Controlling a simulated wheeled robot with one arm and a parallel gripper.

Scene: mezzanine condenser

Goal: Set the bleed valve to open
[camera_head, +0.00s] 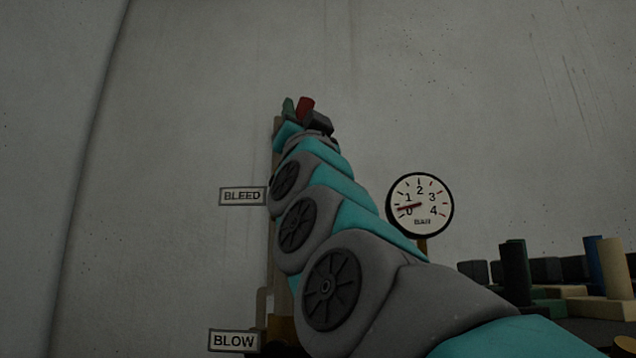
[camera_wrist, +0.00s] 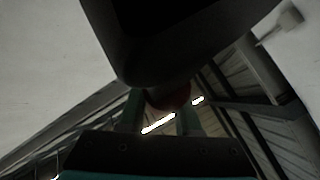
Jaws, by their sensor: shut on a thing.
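The BLEED label (camera_head: 242,196) is on the left of a vertical pipe (camera_head: 276,150), at mid height in the head view. A red handle (camera_head: 306,103) shows at the top of my raised arm, above that label. My gripper (camera_head: 296,110) is at the handle, with one green finger showing to its left. In the wrist view the red handle (camera_wrist: 168,97) sits between the two green fingers of my gripper (camera_wrist: 162,118), which is shut on it. The bleed valve's body is hidden behind my arm, so I cannot tell the valve's setting.
A round gauge (camera_head: 420,205) right of my arm has its red needle near 0. A BLOW label (camera_head: 234,341) is lower down. Several blocks and cylinders (camera_head: 515,272) stand at the lower right. The wall (camera_head: 180,130) on the left is bare.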

